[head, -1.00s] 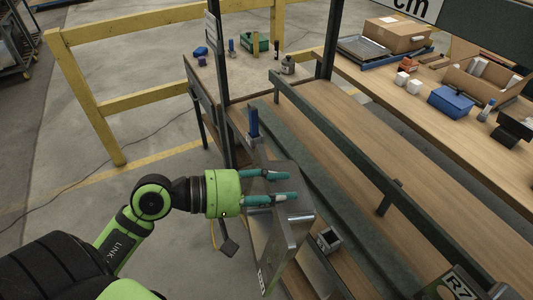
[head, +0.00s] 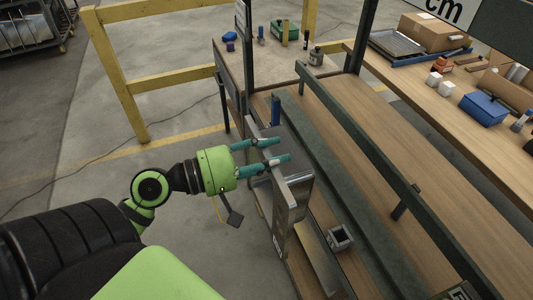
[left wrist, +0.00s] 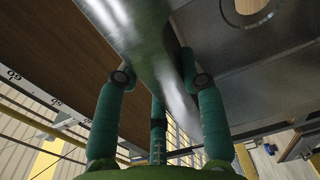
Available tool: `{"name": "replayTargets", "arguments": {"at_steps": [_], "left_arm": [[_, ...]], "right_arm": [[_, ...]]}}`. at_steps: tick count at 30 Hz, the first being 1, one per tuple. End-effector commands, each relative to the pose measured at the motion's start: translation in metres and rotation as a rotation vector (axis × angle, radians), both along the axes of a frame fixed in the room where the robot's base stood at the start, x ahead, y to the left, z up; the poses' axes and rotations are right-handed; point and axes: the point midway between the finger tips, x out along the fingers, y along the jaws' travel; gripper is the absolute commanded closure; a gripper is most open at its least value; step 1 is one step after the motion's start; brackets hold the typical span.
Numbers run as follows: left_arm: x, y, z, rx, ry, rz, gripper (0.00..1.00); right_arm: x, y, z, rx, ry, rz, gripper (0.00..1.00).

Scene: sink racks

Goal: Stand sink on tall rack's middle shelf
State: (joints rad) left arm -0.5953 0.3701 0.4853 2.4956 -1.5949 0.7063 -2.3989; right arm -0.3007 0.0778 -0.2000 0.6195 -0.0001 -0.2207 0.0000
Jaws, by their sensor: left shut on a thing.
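The sink (head: 292,200) is a bare steel basin, seen nearly edge-on in the head view, tilted on its side. My left gripper (head: 280,152) is shut on its upper rim. In the left wrist view my gripper's teal fingers (left wrist: 155,90) straddle the shiny rim (left wrist: 150,45), and a round drain hole (left wrist: 250,10) shows in the basin. The sink is at the near left end of the rack (head: 335,175), which has dark green rails and wooden shelves. Whether the sink touches a shelf cannot be told. My right gripper is out of view.
A small grey square block (head: 339,237) sits on a lower board right of the sink. A green rail (head: 360,125) runs along the wide wooden shelf (head: 420,165), which is largely bare. A cardboard box (head: 432,32) and blue bin (head: 484,108) stand on the far bench.

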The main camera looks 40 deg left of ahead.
Motion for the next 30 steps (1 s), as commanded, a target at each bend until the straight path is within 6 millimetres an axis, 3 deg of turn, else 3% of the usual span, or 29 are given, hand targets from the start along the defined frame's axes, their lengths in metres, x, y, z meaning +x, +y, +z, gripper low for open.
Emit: {"name": "replayTargets", "arguments": {"at_steps": [30], "left_arm": [[0.077, -0.051, 0.006, -0.004, -0.010, 0.001, 1.00]], "right_arm": [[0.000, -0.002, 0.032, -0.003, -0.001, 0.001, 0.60]]}}
